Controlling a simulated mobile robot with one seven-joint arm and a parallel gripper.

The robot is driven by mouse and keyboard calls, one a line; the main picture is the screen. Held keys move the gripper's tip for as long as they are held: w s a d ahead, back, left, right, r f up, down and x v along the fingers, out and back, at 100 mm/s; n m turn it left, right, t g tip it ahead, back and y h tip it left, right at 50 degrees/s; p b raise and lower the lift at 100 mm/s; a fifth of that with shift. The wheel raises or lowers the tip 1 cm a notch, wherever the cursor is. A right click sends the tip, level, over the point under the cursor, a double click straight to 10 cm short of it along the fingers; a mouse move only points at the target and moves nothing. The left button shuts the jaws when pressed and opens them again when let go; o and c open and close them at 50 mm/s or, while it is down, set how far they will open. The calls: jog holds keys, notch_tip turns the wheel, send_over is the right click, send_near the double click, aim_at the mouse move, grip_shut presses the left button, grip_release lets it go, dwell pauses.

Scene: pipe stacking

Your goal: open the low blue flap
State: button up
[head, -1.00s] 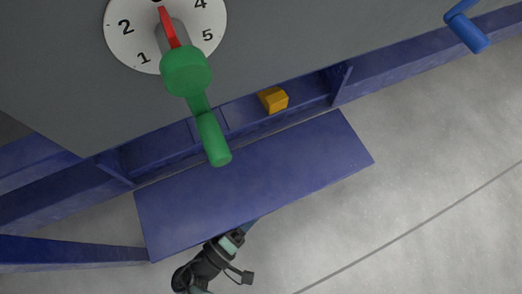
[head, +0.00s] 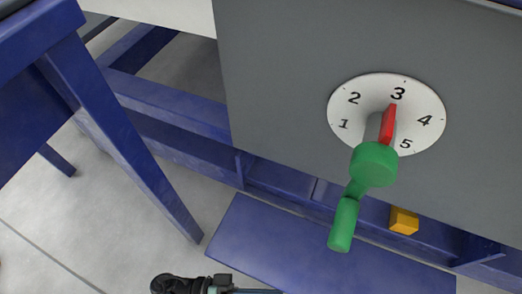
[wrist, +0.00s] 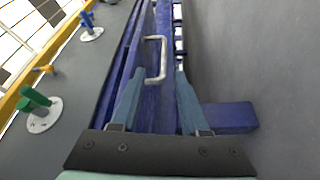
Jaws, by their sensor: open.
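The low blue flap (head: 300,250) is a long panel under the grey front in the head view. It appears swung out and down, with the blue recess behind it showing. Its lower edge is partly out of frame. In the wrist view a silver bar handle (wrist: 163,60) stands on a blue panel, just beyond and between my fingertips. My gripper (wrist: 160,76) is open, with nothing between its fingers that I can see held. In the head view my wrist is at the bottom edge by the flap, and the fingertips are not clear.
A yellow block (head: 403,221) sits in the recess. A green crank (head: 372,168) with a red pointer sticks out over the flap from a white numbered dial (head: 425,105). A blue table leg (head: 140,140) stands at the left. The floor between is clear.

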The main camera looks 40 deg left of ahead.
jog(key=shift+b+v, duration=0.75)
jog(key=shift+v, duration=0.45)
